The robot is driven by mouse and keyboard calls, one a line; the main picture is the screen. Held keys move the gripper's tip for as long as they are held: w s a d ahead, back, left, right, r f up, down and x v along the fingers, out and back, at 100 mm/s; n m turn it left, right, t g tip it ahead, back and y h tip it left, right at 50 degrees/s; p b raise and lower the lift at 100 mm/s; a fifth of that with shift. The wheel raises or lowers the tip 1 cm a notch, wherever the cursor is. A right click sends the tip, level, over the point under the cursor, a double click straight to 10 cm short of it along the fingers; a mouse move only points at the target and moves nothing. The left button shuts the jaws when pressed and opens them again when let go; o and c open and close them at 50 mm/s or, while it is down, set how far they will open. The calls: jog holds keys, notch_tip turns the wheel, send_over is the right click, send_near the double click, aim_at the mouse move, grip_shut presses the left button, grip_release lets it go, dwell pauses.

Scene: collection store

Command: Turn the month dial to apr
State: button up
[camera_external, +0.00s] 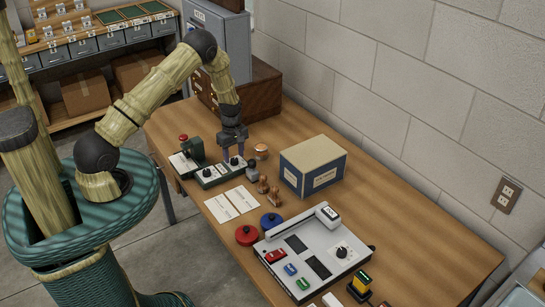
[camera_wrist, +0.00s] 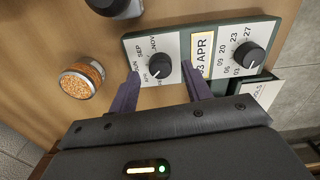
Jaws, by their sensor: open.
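The date device (camera_external: 222,171) is a dark green-framed unit with a pale face and two black dials, on the wooden table. In the wrist view, the month dial (camera_wrist: 158,66) has month names around it; SEP and NOV are readable. The date window (camera_wrist: 201,51) between the dials reads APR with a 3 before it. The day dial (camera_wrist: 249,56) is at the right, ringed by numbers. My gripper (camera_wrist: 161,71) is open, pointing down, its purple fingers on either side of the month dial; I cannot tell whether they touch it. It also shows over the device in the external view (camera_external: 234,154).
An orange-filled jar (camera_wrist: 82,77) stands close beside the device. A blue and tan box (camera_external: 312,165), stamps (camera_external: 268,188), papers (camera_external: 232,204) and a grey control panel (camera_external: 313,252) share the table.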

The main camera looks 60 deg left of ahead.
aim_at(234, 159)
notch_tip(234, 159, up, 16)
jog(key=b, duration=0.2)
jog(key=shift+d, duration=0.1)
dwell(0.5)
jog(key=s+d+r+m+t, duration=0.1)
jog(key=s+d+r+m, duration=0.3)
jog(key=s+d+m, duration=0.5)
jog(key=s+d+r+m+t, duration=0.1)
jog(key=s+d+r+m, duration=0.3)
jog(key=s+d+m, duration=0.4)
jog(key=shift+s+d+r+m+t, duration=0.3)
jog(key=shift+s+d+m, duration=0.1)
jog(key=shift+s+m, duration=0.55)
jog(key=shift+w, duration=0.1)
dwell(1.7)
